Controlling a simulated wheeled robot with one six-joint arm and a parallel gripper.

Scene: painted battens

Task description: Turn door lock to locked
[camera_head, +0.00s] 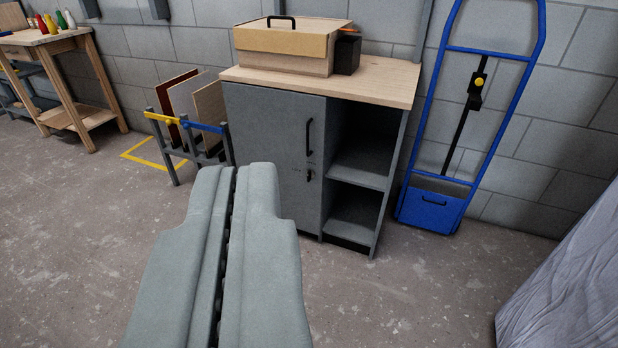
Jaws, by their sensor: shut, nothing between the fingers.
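A grey cabinet with a pale wooden top stands against the block wall. Its grey door (270,140) is on the left and looks closed. A black vertical handle (308,136) is near the door's right edge. A small door lock (309,174) sits just below the handle; it is too small to tell which way it is turned. My gripper (246,168) is shut and empty, in front of the cabinet's lower door, apart from the lock and to its left in the picture. Its fingers hide part of the lower door.
The cabinet's right side has open shelves (358,166). A wooden box (284,50) and a dark block (347,52) stand on top. A rack with panels (184,110) is left, a blue hand truck (430,208) right. A grey covered shape (570,285) fills the lower right.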

